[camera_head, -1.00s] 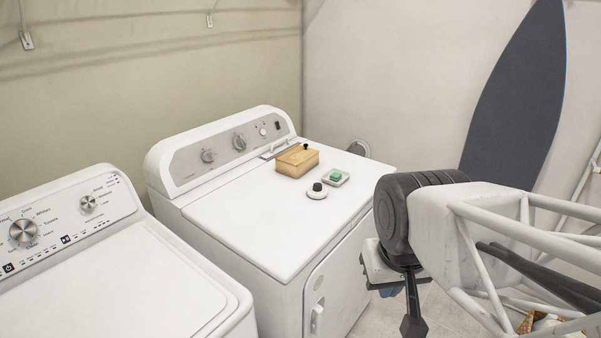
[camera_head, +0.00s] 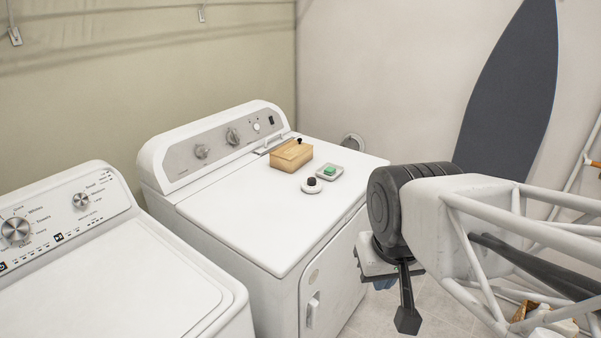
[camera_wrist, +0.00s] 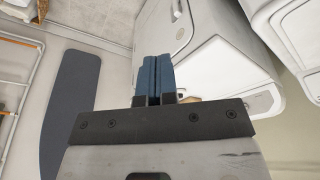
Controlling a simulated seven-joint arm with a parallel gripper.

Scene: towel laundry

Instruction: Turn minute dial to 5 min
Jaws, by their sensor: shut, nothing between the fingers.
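The dryer (camera_head: 255,217) has a rear panel with two grey dials, the left dial (camera_head: 201,151) and the middle dial (camera_head: 233,136), plus a small white knob (camera_head: 256,127). A small round white piece with a black knob (camera_head: 312,186) sits on the dryer's top. I cannot read minute marks on any of them, so I cannot tell which is the minute dial. My gripper (camera_head: 384,284) hangs in front of the dryer's right side, apart from all dials, partly hidden by my arm. In the wrist view its blue fingers (camera_wrist: 160,62) are shut and empty.
A wooden box (camera_head: 291,156) and a small dish with a green block (camera_head: 329,172) sit on the dryer top. A washer (camera_head: 110,270) stands at left. A dark ironing board (camera_head: 510,90) leans on the back wall. The dryer top's front left is clear.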

